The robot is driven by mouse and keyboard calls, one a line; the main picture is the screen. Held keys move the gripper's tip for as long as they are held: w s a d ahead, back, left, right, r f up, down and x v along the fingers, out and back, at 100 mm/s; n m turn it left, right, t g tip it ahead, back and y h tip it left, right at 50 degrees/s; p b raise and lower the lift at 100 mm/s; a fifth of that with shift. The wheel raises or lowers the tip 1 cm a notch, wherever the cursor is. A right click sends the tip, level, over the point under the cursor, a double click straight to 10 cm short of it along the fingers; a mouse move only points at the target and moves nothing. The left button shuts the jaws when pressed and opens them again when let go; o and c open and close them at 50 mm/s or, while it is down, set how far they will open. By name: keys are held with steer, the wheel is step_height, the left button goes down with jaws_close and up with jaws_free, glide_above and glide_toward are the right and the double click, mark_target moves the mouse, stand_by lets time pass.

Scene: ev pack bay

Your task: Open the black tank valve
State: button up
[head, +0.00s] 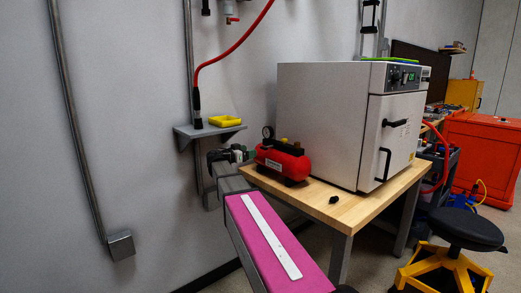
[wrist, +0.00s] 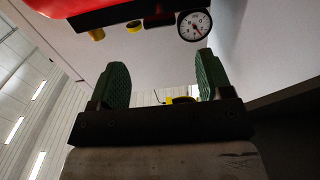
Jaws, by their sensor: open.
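The red air tank (head: 284,163) lies on the wooden bench, with a round gauge and a black part on top. In the wrist view the tank (wrist: 75,6) is at the top left, cut off by the edge. Its white-faced gauge (wrist: 195,25) and a small black fitting (wrist: 158,21) show beside it. I cannot tell for sure which black part is the valve. My gripper (head: 247,153) is at the tank's left end. In the wrist view my gripper (wrist: 160,66) has its green-padded fingers wide apart, with nothing held between them.
A large white oven (head: 322,120) stands behind the tank on the bench (head: 312,203). A small black knob-like piece (head: 334,199) lies on the bench front. A wall shelf (head: 205,131) with a yellow tray (head: 224,121) is above my gripper. A black stool (head: 463,230) stands at right.

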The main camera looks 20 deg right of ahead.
mark_target(262, 148)
steer(key=x, duration=0.8)
steer(key=shift+w+d+f, duration=0.1)
steer(key=shift+w+d, duration=0.05)
steer(key=shift+d, duration=0.1)
steer(key=c, duration=0.9)
